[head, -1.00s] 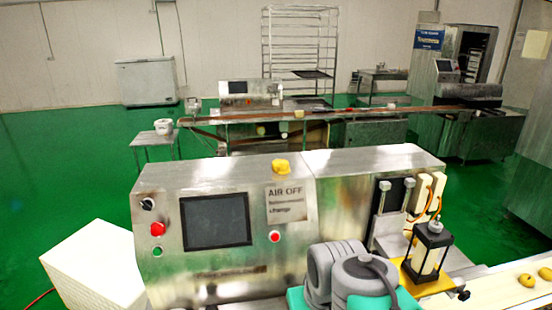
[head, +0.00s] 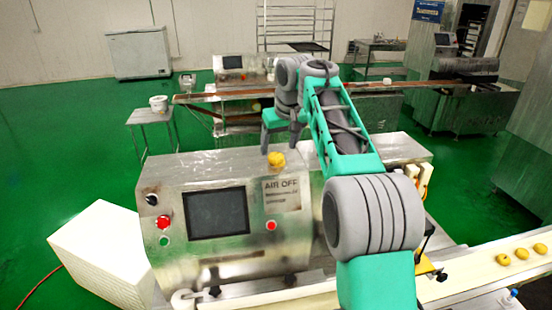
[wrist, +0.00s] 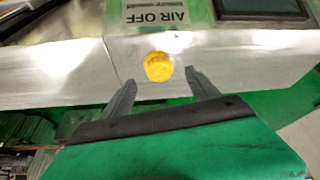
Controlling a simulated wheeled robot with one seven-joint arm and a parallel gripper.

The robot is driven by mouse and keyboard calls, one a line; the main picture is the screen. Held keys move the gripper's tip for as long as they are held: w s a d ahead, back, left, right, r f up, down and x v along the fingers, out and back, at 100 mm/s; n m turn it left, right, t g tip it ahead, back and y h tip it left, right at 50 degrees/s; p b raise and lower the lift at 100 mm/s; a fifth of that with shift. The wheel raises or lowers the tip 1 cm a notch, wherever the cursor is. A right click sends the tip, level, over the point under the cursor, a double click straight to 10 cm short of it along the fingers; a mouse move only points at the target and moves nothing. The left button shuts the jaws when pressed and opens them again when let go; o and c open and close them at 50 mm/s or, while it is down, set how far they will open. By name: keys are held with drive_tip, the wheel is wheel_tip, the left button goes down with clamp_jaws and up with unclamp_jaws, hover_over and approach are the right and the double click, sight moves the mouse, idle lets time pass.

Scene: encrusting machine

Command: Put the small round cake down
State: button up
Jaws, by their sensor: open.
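The small round cake (head: 276,159) is yellow and rests on the flat metal top of the encrusting machine (head: 215,170), near its front edge above the AIR OFF label. My gripper (head: 280,147) is open over the machine's top, with its fingers pointing down by the cake. In the wrist view the cake (wrist: 158,66) shows whole, just beyond the gap between the spread fingertips (wrist: 160,77). Neither finger clearly touches it, and the gripper holds nothing.
A conveyor belt (head: 480,276) with several similar yellow cakes runs at the lower right. The machine's dark screen (head: 216,212) and buttons are on its front. A white box (head: 100,245) stands at left. The machine's top left of the cake is clear.

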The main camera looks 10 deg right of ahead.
sight(276, 156)
drive_tip(key=x, duration=0.4)
drive_tip(key=shift+w+f, duration=0.2)
drive_tip(key=shift+f, duration=0.05)
clamp_jaws()
idle(0.4)
drive_tip(key=shift+r, duration=0.1)
